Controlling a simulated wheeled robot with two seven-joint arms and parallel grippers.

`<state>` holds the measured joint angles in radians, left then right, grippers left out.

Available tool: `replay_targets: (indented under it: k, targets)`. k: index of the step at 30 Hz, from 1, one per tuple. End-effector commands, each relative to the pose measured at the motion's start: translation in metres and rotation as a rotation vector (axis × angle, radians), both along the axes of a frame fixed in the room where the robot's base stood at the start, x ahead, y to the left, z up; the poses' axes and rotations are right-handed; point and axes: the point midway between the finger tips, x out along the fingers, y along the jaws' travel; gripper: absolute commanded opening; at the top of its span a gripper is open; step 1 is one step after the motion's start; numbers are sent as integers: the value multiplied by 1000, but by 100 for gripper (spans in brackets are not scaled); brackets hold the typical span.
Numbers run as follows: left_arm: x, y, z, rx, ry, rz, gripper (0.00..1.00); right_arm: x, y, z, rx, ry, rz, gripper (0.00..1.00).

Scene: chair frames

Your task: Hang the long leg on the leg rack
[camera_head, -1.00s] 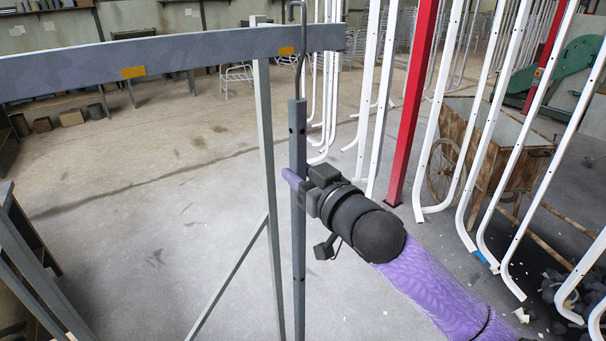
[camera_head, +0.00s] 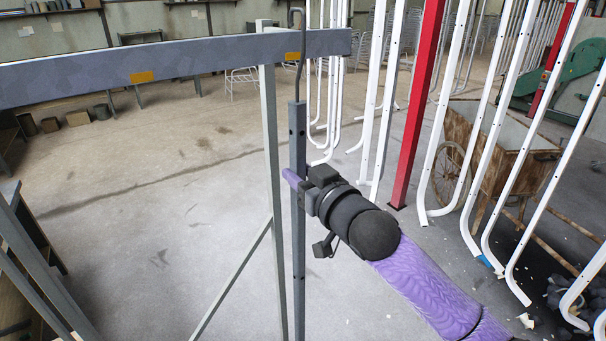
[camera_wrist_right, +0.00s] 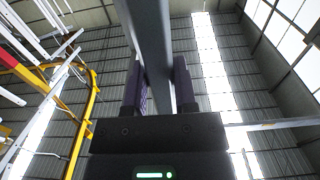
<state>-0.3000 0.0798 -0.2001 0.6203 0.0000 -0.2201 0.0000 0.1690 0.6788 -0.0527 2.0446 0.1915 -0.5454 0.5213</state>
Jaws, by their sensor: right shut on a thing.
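The long leg (camera_head: 298,200) is a grey upright bar with a thin bent hook (camera_head: 301,70) at its top. My right gripper (camera_head: 296,183) is shut around the bar's upper part, below the hook. The bar also rises between the two fingers in the right wrist view (camera_wrist_right: 157,60). The leg rack's grey horizontal beam (camera_head: 200,57) has orange marks, one beside the hook's shank. The shank passes in front of the beam near its right end, and the hook's bend shows above the beam's top edge. I cannot tell whether they touch. My left gripper is out of view.
A thin grey post (camera_head: 273,150) with a diagonal brace supports the beam behind the leg. White bent tube frames (camera_head: 445,120) and a red post (camera_head: 416,110) stand to the right. A rusty cart (camera_head: 510,140) is behind them. The floor left of the post is open.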

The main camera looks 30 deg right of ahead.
Motion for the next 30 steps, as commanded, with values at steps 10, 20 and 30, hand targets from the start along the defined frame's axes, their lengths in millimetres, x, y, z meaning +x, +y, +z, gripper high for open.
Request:
replay_targets:
  k: [10,20,30]
  targets:
    - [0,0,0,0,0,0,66,0,0,1,0,-3,0,0]
    - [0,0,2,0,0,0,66,8,0,2,1,-4,0,0]
    - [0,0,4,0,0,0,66,15,1,2,-1,-4,1,0]
